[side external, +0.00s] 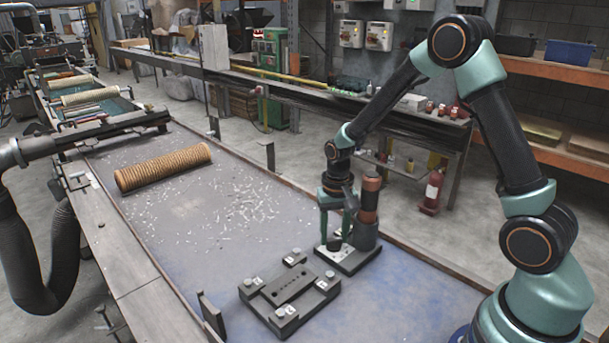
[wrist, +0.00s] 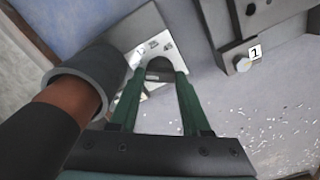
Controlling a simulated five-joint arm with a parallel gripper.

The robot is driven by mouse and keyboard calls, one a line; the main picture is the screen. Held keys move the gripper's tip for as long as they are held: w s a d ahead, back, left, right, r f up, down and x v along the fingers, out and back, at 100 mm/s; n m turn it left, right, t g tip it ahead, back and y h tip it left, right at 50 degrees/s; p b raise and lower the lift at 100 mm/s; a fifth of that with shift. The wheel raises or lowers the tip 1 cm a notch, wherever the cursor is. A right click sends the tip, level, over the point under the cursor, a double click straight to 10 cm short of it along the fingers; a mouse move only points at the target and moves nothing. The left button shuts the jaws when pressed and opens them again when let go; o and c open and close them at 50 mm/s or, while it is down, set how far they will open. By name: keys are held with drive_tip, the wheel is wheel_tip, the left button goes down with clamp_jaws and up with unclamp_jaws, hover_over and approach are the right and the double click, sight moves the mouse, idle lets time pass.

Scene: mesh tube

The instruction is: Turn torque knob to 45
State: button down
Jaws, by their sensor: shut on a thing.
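The torque knob (wrist: 160,67) is a small dark round piece on a pale dial plate (wrist: 122,38). In the side external view the knob (side external: 334,243) stands on the white plate (side external: 357,262), below my wrist. My gripper (wrist: 159,76) has its two green fingers on either side of the knob, shut on it. The gripper also shows in the side external view (side external: 335,233), pointing down.
A black and orange-brown tool (side external: 369,198) stands upright in a grey holder (side external: 363,236) close beside my gripper. A dark clamp fixture (side external: 290,291) with numbered corners lies in front. A tan mesh tube (side external: 163,167) lies farther back. White scraps litter the table between.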

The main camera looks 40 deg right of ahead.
sight(334, 238)
drive_tip(key=m, duration=0.5)
drive_tip(key=shift+m, duration=0.4)
drive_tip(key=m, duration=1.1)
drive_tip(key=shift+r+m, duration=0.1)
drive_tip(key=shift+m, duration=0.3)
drive_tip(key=m, duration=0.5)
drive_tip(key=shift+m, duration=0.4)
drive_tip(key=c, duration=0.6)
unclamp_jaws()
drive_tip(key=shift+c, duration=0.2)
wheel_tip(334, 238, up, 12)
